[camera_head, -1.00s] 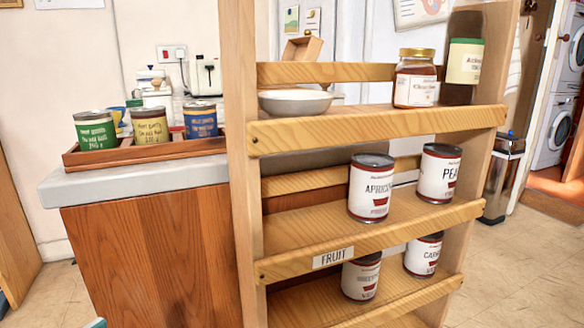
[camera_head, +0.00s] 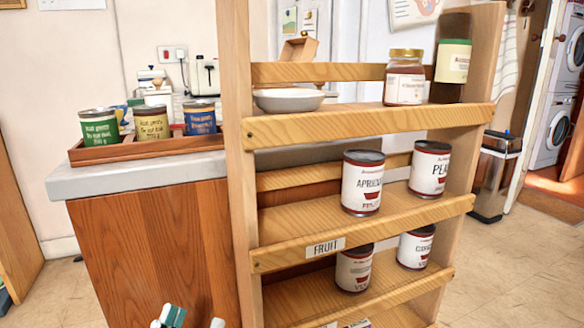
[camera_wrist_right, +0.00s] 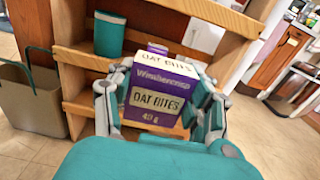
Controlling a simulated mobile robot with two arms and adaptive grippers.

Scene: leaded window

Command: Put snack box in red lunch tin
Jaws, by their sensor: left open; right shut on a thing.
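The snack box (camera_wrist_right: 152,95), a purple carton with a cream top lettered "OAT BITES", is upright in the right wrist view. My right gripper (camera_wrist_right: 157,112) is shut on it, one finger at each side, in front of a wooden shelf. My left gripper (camera_head: 192,321) shows only its teal and white tips at the bottom edge of the head view, open, left of the shelf's foot. What lies between those tips is out of view. I see no red lunch tin in either view.
The wooden shelf (camera_head: 370,225) holds several cans, a bowl (camera_head: 290,100) and jars. A counter (camera_head: 130,180) with a tray of cans stands to its left. A grey-brown bin (camera_wrist_right: 30,98) and a teal tin (camera_wrist_right: 109,35) show in the wrist view.

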